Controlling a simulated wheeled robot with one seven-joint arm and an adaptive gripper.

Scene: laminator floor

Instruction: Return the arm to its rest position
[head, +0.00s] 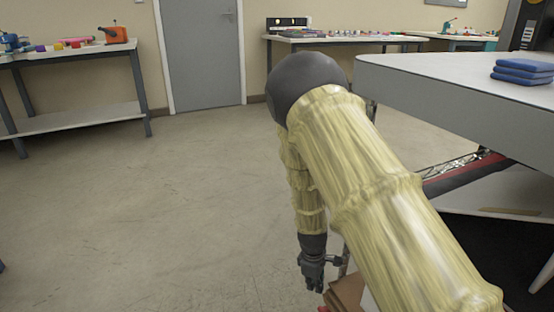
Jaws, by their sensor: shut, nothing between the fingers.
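My arm, in a pale yellow sleeve with a dark elbow, reaches from the lower right up to the picture's middle and bends down. At its end my gripper (314,284) hangs low over the floor, pointing down. It is shut and holds nothing. It is left of the white-topped table (430,78) and below its top, beside a brown box (347,291) at the bottom edge. My upper arm hides part of the table's near side.
Blue folded items (523,72) lie stacked on the white table. A workbench (80,52) with an orange device (116,34) stands at the left. Another bench (340,39) stands at the back near a grey door (202,55). The concrete floor (150,200) at left is clear.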

